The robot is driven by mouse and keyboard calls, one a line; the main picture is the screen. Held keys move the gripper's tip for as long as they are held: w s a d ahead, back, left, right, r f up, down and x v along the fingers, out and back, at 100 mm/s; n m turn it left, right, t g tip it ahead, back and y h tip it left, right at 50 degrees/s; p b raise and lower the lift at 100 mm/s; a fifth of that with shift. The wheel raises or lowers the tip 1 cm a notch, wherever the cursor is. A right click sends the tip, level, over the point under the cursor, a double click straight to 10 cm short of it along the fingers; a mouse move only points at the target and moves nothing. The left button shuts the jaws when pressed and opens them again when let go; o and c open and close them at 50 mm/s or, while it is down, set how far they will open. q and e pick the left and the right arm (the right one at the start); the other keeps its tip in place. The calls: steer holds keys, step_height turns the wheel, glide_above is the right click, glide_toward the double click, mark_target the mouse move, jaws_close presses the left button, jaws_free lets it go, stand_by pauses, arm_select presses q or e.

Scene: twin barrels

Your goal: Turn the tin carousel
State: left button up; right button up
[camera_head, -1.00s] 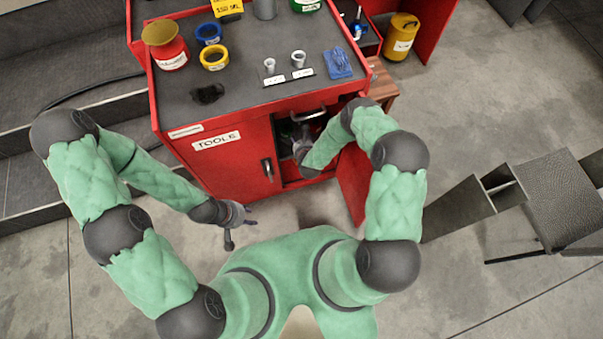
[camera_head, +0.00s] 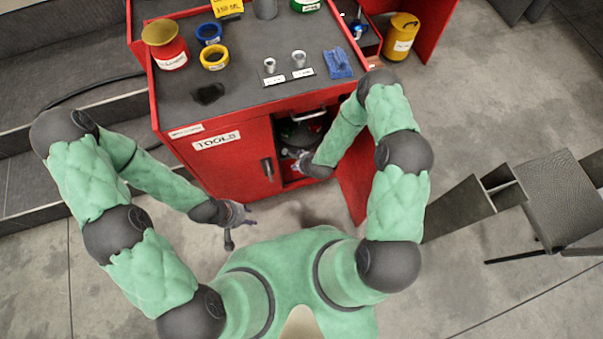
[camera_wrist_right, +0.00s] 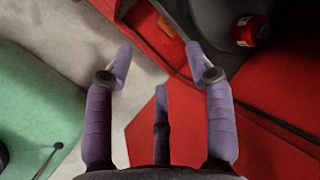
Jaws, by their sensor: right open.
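The tin carousel shows only in part inside the open red cabinet, as a dark round surface (camera_head: 308,131). In the right wrist view a grey disc (camera_wrist_right: 214,18) at the top right carries a red tin (camera_wrist_right: 250,31). My right gripper (camera_wrist_right: 160,52) is open with nothing between its fingers, beside and short of the disc. In the head view the right gripper (camera_head: 290,157) is at the cabinet opening, partly hidden by its own wrist. My left gripper (camera_head: 248,215) is open and empty, low in front of the closed cabinet door.
The closed door (camera_head: 222,162) labelled TOOLS is left of the opening. The other door (camera_head: 357,187) stands swung open at right, close to my right forearm. The cabinet top (camera_head: 250,98) holds cans, tape rolls and small sockets. A chair (camera_head: 565,195) stands far right.

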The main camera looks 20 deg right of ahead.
arm_select(q)
steer(key=shift+s+a, duration=0.2)
arm_select(e)
steer(key=s+a+r+n+g+y, duration=0.1)
steer(key=s+r+n+g, duration=0.1)
steer(key=s+n, duration=0.3)
steer(key=shift+s+a, duration=0.35)
steer(key=shift+s, duration=0.15)
steer(key=shift+r, duration=0.1)
